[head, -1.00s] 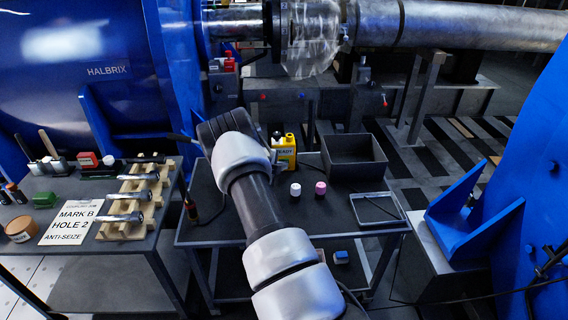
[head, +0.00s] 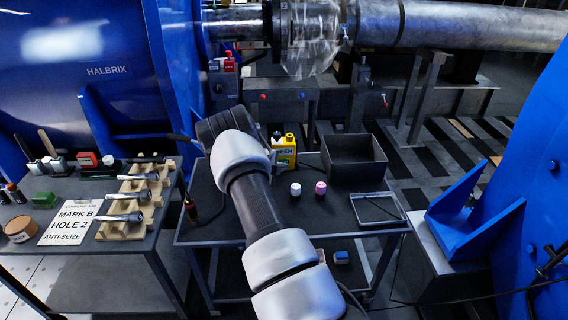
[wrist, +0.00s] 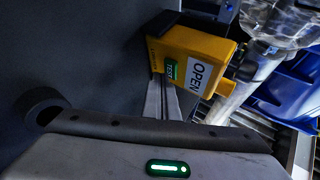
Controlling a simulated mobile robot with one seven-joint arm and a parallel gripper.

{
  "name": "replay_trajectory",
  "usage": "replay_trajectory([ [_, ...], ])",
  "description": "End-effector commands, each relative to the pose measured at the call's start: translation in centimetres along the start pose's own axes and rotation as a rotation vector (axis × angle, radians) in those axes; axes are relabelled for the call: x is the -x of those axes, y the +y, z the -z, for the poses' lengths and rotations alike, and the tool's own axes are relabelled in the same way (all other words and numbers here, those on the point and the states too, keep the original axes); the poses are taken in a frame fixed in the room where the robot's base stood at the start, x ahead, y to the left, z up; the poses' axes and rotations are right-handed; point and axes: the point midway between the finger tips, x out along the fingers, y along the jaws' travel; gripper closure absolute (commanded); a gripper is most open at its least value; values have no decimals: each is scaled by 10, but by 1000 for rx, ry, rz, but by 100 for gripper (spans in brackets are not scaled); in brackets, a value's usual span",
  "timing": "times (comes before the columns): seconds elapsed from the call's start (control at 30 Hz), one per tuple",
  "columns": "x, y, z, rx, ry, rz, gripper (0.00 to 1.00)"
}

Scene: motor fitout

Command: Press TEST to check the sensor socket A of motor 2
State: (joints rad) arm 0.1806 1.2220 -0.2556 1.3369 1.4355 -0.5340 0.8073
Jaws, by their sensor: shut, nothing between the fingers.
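The yellow tester (head: 285,158) stands at the back of the middle cart, just right of my wrist in the head view. In the wrist view the tester (wrist: 210,45) shows a white panel reading OPEN (wrist: 201,76) and a green TEST button (wrist: 171,69). My gripper (wrist: 162,82) is shut and empty. Its fingertips are at the tester's face, by the TEST button; I cannot tell whether they touch it. In the head view my arm hides the fingers. I cannot make out sensor socket A.
The cart (head: 325,217) also holds a dark open bin (head: 354,168), a white-capped bottle (head: 295,189), a pink-capped one (head: 320,188) and a shallow tray (head: 377,210). A left bench has a wooden rack (head: 134,202) with bolts. Blue housings stand left and right.

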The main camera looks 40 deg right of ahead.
Motion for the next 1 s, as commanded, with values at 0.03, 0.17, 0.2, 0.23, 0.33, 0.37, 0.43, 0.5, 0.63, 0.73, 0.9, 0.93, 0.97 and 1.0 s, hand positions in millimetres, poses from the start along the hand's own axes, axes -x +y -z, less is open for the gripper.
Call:
replay_trajectory([
  [0.03,2,2,1,0,0,0,100],
  [0.17,5,3,4,0,0,0,100],
  [0.2,5,3,4,0,0,0,100],
  [0.23,5,3,4,-1,0,0,100],
  [0.33,5,3,4,-1,0,0,100],
  [0.37,5,3,4,-1,0,0,100],
  [0.43,5,4,4,-1,0,0,100],
  [0.5,7,6,6,-1,1,0,100],
  [0.63,16,12,12,1,1,-1,100],
  [0.73,23,18,17,1,0,-1,100],
  [0.9,34,26,25,0,2,-1,100],
  [0.93,35,26,26,0,1,0,100],
  [0.97,37,27,27,0,1,0,100],
  [1.0,38,28,28,0,1,0,100],
])
